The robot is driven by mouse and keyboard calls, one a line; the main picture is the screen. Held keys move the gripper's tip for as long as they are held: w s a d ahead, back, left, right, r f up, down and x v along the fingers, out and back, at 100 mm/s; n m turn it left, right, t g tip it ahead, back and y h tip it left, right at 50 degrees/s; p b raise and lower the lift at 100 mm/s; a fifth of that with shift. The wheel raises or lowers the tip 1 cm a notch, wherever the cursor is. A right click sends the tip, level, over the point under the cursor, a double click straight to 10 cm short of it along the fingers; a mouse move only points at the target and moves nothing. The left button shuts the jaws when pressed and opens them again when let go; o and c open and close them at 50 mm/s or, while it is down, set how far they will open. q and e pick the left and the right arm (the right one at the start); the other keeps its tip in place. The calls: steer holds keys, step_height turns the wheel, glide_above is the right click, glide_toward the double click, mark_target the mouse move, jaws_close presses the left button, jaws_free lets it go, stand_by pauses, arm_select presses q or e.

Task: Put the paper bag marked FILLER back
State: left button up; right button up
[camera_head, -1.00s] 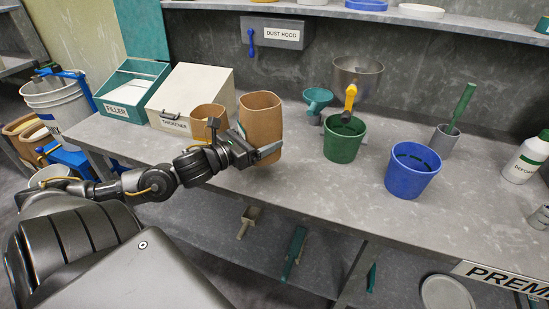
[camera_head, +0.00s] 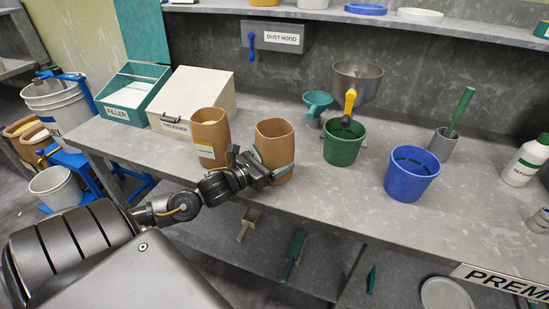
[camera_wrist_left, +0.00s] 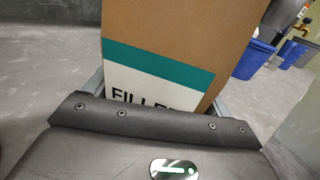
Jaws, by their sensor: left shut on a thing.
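The paper bag marked FILLER (camera_head: 275,145) is brown and open at the top. In the left wrist view the bag (camera_wrist_left: 185,35) shows a teal band and a white label, its lettering partly hidden by my gripper. My left gripper (camera_head: 272,172) is shut on this bag near its lower part. The bag is upright at the front of the bench; I cannot tell whether it touches the top. A second brown paper bag (camera_head: 210,138) with a yellow band stands just left of it. My right gripper is not in view.
A teal FILLER bin (camera_head: 118,114) and a cream THICKENER bin (camera_head: 205,90) stand at the back left. A green pail (camera_head: 343,143) and a blue pail (camera_head: 411,175) stand to the right. Bare bench (camera_head: 330,190) lies between the held bag and the blue pail.

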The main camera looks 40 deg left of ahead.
arm_select(q)
steer(key=shift+f, duration=0.1)
steer(key=o, duration=1.3)
steer(key=shift+o, duration=0.9)
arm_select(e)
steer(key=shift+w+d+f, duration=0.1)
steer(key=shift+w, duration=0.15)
arm_select(q)
steer(key=s, duration=0.3)
steer(key=s+a, duration=0.1)
steer(key=s, duration=0.2)
steer(key=s+a+b, duration=0.1)
steer(key=s, duration=0.3)
steer(key=shift+s+a, duration=0.1)
steer(key=shift+s, duration=0.8)
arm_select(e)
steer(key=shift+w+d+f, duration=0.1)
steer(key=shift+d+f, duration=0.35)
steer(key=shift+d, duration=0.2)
